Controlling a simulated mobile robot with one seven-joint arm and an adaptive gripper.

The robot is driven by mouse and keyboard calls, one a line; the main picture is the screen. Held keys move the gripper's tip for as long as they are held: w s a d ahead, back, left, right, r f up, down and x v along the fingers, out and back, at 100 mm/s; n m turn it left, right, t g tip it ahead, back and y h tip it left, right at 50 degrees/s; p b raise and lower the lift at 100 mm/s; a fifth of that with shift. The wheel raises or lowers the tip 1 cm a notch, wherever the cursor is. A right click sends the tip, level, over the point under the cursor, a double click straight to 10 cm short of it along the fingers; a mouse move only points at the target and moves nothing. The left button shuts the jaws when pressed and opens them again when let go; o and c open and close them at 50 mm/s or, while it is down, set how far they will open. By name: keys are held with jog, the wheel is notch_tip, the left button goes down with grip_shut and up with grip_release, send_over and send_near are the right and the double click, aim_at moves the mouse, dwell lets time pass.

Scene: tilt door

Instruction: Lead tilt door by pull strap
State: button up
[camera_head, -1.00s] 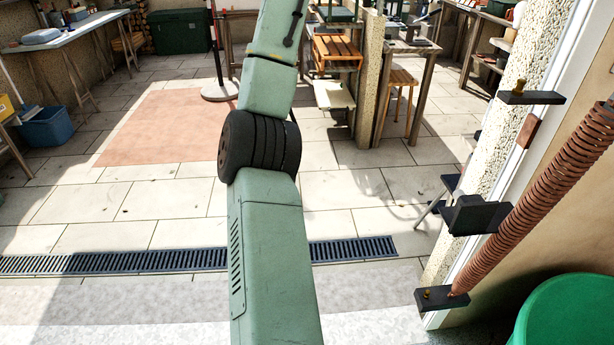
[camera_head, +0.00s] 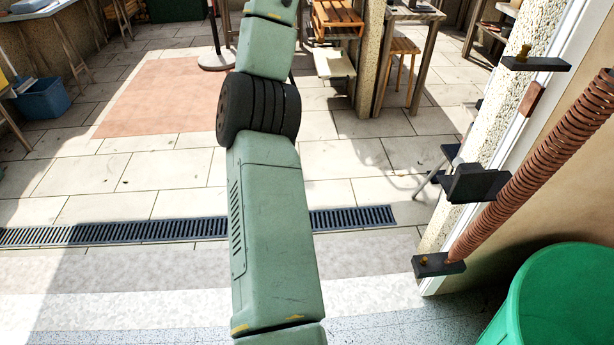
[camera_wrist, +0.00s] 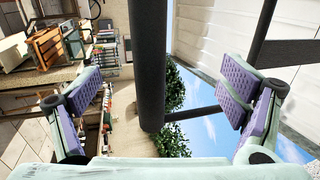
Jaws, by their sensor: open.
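My gripper (camera_wrist: 160,76) shows in the wrist view with its two purple-padded fingers spread wide apart. A thick dark upright bar or strap (camera_wrist: 149,50) runs down the middle of that view, between the fingers in the picture. Neither pad touches it, and I cannot tell its depth or whether it is the pull strap. A white ribbed panel (camera_wrist: 205,35), which looks like the tilt door, fills the upper right of the wrist view. In the head view my arm runs up the middle and out of the top; my gripper, the door and the strap are not seen there.
At the right of the head view are a coil spring (camera_head: 540,165), black brackets (camera_head: 475,183) on the white door frame, and a green bin (camera_head: 560,300). A drain grate (camera_head: 150,230) crosses the floor. Benches stand behind. The paving left of my arm is mostly clear.

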jog(key=shift+o, duration=0.6)
jog(key=shift+r, duration=0.1)
jog(key=shift+r, duration=0.5)
jog(key=shift+r, duration=0.15)
jog(key=b+v, duration=0.4)
jog(key=v, duration=0.1)
dwell(0.9)
dwell(0.3)
